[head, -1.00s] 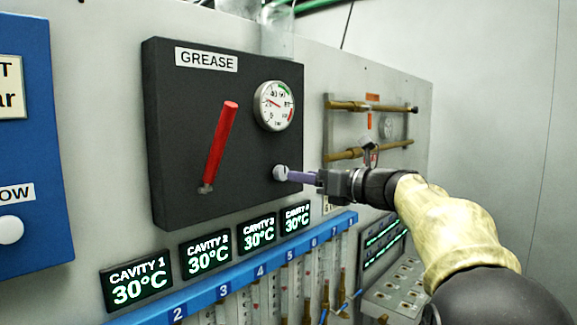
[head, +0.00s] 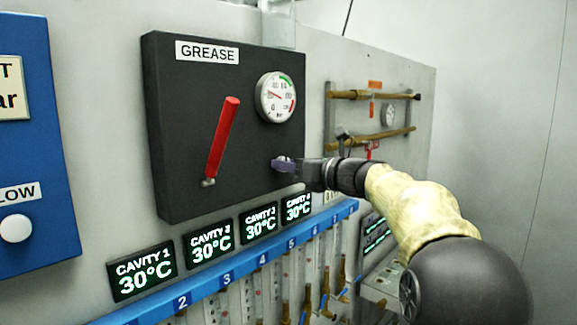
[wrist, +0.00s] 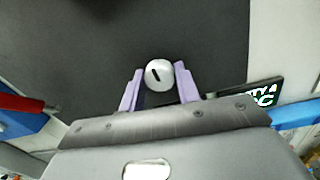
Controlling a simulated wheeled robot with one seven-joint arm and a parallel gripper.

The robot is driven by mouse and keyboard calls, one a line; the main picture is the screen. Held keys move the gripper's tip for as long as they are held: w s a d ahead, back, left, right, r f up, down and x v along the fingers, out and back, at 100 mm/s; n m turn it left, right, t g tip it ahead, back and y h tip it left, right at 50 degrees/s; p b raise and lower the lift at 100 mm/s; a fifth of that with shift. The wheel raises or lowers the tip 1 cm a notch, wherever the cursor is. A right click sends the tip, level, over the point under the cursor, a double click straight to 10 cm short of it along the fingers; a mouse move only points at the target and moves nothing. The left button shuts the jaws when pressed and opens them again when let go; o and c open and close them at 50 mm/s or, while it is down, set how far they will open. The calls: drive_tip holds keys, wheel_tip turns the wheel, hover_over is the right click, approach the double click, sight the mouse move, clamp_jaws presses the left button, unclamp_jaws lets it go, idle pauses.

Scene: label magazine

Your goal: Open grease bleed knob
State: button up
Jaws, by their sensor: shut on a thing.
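The grease bleed knob (wrist: 159,75) is a small round white knob with a dark slot mark, on the black GREASE panel (head: 170,120). In the wrist view it sits between the two purple fingers of my gripper (wrist: 159,68), one finger on each side. My gripper (head: 284,164) is shut on the knob. In the head view the fingers meet the panel's lower right part and hide most of the knob.
A red lever (head: 222,138) stands tilted on the panel, left of my gripper. A round gauge (head: 276,97) is just above. Below are green-lit cavity displays (head: 210,237) and a blue numbered rail (head: 235,280). Brass pipes (head: 370,94) are to the right.

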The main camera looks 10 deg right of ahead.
drive_tip(key=shift+m, duration=0.4)
drive_tip(key=shift+a+m+t+p, duration=0.1)
drive_tip(key=shift+m+t+p, duration=0.45)
drive_tip(key=shift+m, duration=3.9)
drive_tip(key=shift+m+t+p, duration=0.1)
drive_tip(key=shift+m+p, duration=0.95)
drive_tip(key=shift+m, duration=3.4)
drive_tip(key=o, duration=1)
drive_tip(key=shift+c, duration=0.2)
drive_tip(key=shift+f, duration=0.1)
